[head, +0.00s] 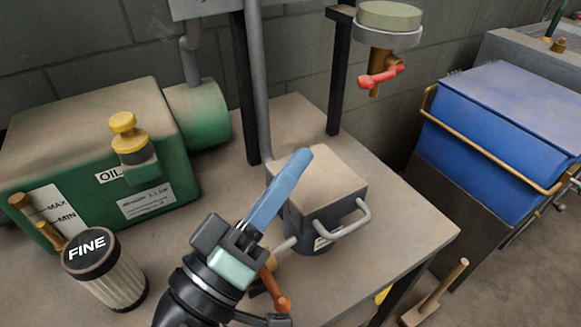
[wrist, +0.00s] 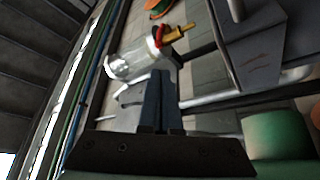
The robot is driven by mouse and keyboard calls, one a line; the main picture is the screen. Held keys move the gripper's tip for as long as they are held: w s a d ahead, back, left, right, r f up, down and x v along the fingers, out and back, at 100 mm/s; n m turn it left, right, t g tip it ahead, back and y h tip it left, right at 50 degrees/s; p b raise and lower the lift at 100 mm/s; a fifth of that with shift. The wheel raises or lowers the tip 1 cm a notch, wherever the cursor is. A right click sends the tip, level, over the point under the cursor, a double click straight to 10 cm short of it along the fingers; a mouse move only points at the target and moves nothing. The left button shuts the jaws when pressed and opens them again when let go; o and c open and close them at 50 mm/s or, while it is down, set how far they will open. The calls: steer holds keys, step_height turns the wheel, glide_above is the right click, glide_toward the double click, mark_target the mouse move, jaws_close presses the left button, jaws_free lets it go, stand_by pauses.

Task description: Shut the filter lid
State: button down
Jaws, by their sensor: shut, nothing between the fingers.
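A dark grey housing with a square, dusty tan top (head: 325,178) stands on the bench in the head view and looks like the filter with its lid. A grey loop handle (head: 352,218) sticks out from its front right side. The top looks flat, but I cannot tell whether the lid is fully shut. My gripper (head: 300,156) has its blue fingers together and empty, in front of the housing's left side and covering part of it. In the wrist view my fingers (wrist: 160,78) are also together, with nothing between them.
A FINE filter cartridge (head: 105,270) stands at front left. A green oil tank (head: 90,145) is behind it. A grey pipe (head: 258,80) and dark posts rise behind the housing. A red-handled valve (head: 380,75) hangs above right. Bench space right of the housing is clear.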

steer(key=b+v, duration=0.1)
steer(key=v, duration=1.2)
steer(key=shift+b, duration=0.4)
